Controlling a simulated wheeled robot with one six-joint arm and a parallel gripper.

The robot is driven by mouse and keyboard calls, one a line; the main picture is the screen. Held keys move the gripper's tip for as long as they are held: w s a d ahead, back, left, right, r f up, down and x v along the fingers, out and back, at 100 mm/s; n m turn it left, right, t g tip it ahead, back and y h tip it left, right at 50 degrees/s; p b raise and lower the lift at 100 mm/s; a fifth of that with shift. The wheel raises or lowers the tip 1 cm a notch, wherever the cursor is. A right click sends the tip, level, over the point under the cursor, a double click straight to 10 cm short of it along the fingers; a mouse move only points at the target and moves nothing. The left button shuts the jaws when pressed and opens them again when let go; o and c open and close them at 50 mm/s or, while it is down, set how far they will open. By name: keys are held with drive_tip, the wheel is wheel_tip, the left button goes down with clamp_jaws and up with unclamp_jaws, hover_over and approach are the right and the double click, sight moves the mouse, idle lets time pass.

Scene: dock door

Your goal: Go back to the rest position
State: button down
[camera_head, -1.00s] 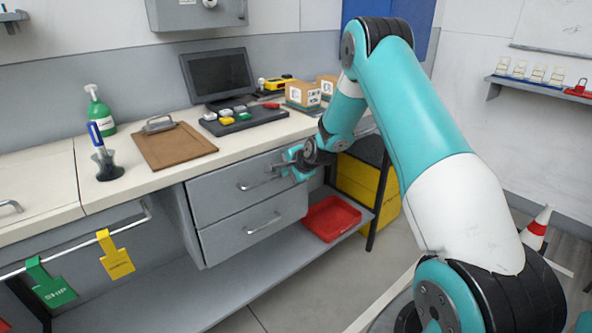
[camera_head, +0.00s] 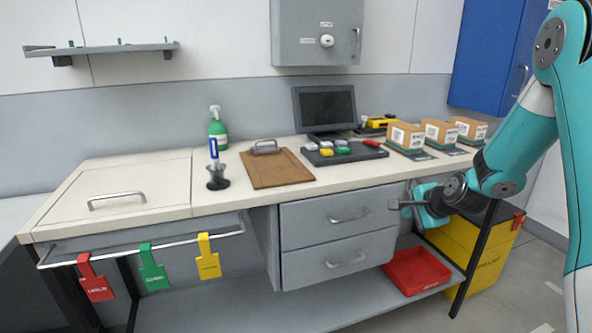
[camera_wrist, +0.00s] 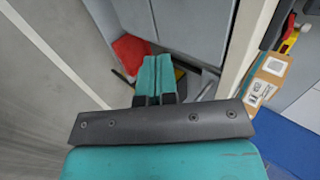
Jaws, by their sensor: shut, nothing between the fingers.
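My gripper (camera_head: 402,206) is shut and empty in the head view. It is in front of the right end of the workbench, just right of the grey drawers (camera_head: 340,235), with a small gap to the upper drawer's handle. Both drawers look closed. In the wrist view my gripper's teal fingers (camera_wrist: 156,75) are together with nothing between them. My arm reaches in from the right side of the head view.
The workbench (camera_head: 120,165) holds a clipboard (camera_head: 278,170), a green bottle (camera_head: 218,134), a monitor (camera_head: 325,108) and cardboard boxes (camera_head: 404,137). A red tray (camera_head: 416,270) sits on the lower shelf, near a yellow bin (camera_head: 480,250). Hanging tags line the front rail at left.

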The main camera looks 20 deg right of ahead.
drive_tip(key=s+a+r+n+g+y+p, duration=0.1)
drive_tip(key=s+a+r+n, duration=0.25)
drive_tip(key=a, duration=0.45)
drive_tip(key=s+a+r+n+g+y+p, duration=0.1)
drive_tip(key=s+a+r+n+g+y, duration=0.15)
drive_tip(key=a+r+n, duration=0.35)
drive_tip(key=s+a+r+n+g+y+p, duration=0.1)
drive_tip(key=s+a+r+n, duration=0.2)
drive_tip(key=a, duration=0.6)
drive_tip(key=s+a+r+n+g, duration=0.1)
drive_tip(key=s+a+n, duration=0.1)
drive_tip(key=s+n, duration=0.2)
drive_tip(key=s+a+r+n+g, duration=0.2)
drive_tip(key=s+a+n, duration=0.1)
drive_tip(key=s, duration=0.6)
drive_tip(key=s+a+r+n+g+p, duration=0.1)
drive_tip(key=s+a+r+n+g, duration=0.1)
drive_tip(key=s+n, duration=0.3)
drive_tip(key=shift+s+a+h, duration=0.35)
drive_tip(key=shift+s+a, duration=0.1)
drive_tip(key=shift+s, duration=0.7)
